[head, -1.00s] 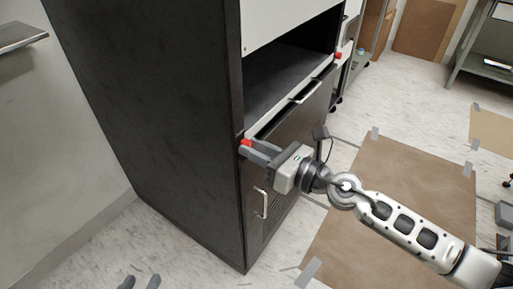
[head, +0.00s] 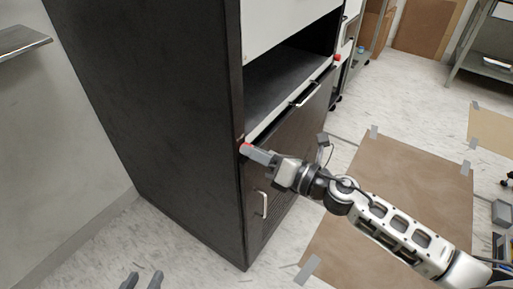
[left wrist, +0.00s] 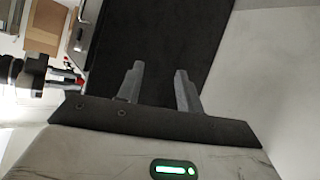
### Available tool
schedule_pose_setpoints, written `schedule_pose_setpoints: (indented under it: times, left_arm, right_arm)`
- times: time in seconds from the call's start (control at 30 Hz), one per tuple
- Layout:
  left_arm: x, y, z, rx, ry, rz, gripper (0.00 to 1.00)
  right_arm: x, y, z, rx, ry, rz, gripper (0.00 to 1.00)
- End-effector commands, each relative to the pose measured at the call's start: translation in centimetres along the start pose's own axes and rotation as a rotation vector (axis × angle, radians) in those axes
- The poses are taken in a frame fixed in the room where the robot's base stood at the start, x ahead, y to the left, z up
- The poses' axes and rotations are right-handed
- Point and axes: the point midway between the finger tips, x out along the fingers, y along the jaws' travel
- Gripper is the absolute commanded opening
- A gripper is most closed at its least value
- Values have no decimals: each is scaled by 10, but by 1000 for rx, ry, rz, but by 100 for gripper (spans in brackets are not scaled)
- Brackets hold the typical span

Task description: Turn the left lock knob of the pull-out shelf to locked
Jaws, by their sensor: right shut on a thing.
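The red left lock knob (head: 244,147) is at the near front corner of the pull-out shelf (head: 283,104) in the dark cabinet. My right gripper (head: 250,153) is shut on this knob, and its fingers hide part of it. In the left wrist view a bit of red knob (left wrist: 79,82) shows beside the right gripper. The red right lock knob (head: 337,57) is at the far end of the shelf front. My left gripper (head: 141,282) is open and empty low in the head view, apart from the cabinet. Its two spread fingers (left wrist: 160,88) show in the left wrist view.
The cabinet's dark side (head: 160,120) stands between the wall and my right arm. A lower door with a handle (head: 263,204) is under the shelf. A brown floor mat (head: 400,190) lies to the right. A metal rack (head: 490,65) stands at the far right.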

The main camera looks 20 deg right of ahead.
Motion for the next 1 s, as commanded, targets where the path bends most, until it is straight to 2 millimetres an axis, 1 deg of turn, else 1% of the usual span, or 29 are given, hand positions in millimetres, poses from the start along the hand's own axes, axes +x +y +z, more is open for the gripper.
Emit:
schedule_pose_setpoints:
  times: [0.2, 0.7, 1.0]
  left_arm:
    - [-4, 0, -8, -7, -9, -3, 36]
    - [-12, 1, -15, -25, -47, -7, 36]
    - [-14, -1, -20, -10, -57, -19, 36]
  right_arm:
    - [0, 2, 3, 208, -1, -1, 0]
    - [0, 2, 3, 676, -2, -1, 0]
    - [0, 1, 2, 894, -2, -1, 0]
